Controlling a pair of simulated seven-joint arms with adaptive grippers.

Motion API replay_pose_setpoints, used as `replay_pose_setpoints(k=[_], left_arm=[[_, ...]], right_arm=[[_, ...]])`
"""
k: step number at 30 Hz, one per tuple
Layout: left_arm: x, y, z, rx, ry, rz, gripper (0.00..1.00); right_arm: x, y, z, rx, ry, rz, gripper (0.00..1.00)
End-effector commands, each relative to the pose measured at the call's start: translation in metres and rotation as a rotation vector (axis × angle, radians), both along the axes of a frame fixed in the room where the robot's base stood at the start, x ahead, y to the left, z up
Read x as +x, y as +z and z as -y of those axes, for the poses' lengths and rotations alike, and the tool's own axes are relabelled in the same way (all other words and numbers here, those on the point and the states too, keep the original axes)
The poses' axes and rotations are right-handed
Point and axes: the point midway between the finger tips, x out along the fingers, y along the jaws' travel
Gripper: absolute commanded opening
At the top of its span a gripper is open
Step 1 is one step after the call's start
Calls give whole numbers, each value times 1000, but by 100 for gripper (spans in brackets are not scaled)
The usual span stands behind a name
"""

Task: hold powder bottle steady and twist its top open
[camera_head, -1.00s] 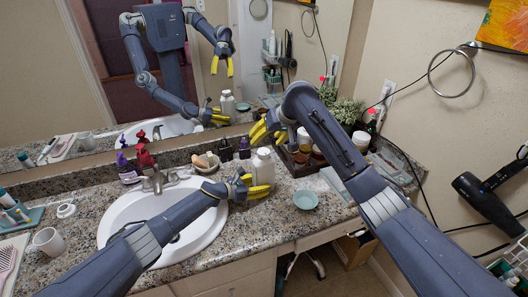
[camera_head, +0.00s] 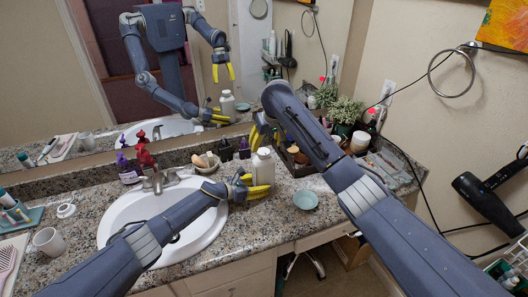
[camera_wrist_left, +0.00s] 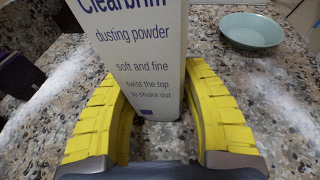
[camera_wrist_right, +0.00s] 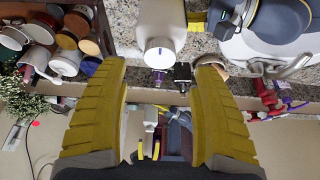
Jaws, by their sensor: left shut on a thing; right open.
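The white powder bottle (camera_head: 262,168) stands upright on the granite counter, right of the sink. Its label, "dusting powder" and "twist the top to shake out", faces the left wrist view (camera_wrist_left: 145,50). My left gripper (camera_head: 254,186) is shut around the lower part of the bottle, a yellow finger on each side. My right gripper (camera_head: 263,134) is open and empty, fingers pointing down just above and behind the bottle's top. In the right wrist view, the bottle's white top (camera_wrist_right: 160,48) shows between and beyond the spread fingertips, apart from them.
A teal bowl (camera_head: 305,200) sits right of the bottle. The sink (camera_head: 160,225) lies to the left, with a purple pump bottle (camera_head: 128,170) behind it. A white mug (camera_head: 49,241) is far left.

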Motion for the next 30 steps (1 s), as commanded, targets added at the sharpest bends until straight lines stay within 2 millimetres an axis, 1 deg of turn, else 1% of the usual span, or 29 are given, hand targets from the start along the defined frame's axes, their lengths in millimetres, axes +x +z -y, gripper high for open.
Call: replay_pose_setpoints(k=[1,6,12,18,27,28,30], left_arm=[[-1,-2,-1,1,0,-2,31],[-1,-2,-1,1,0,-2,31],[-1,-2,-1,1,0,-2,31],[-1,-2,-1,1,1,-2,31],[-1,-2,-1,2,0,-2,31],[-1,-2,-1,2,0,-2,31],[-1,-2,-1,2,0,-2,31]], right_arm=[[2,-9,-2,0,-1,-4,66],[11,-31,-4,-1,0,-2,66],[18,-48,-8,0,0,-2,66],[21,-55,-9,1,0,0,66],[21,-56,-9,0,0,1,66],[21,-56,-9,1,0,0,65],[21,-56,-9,0,0,0,57]])
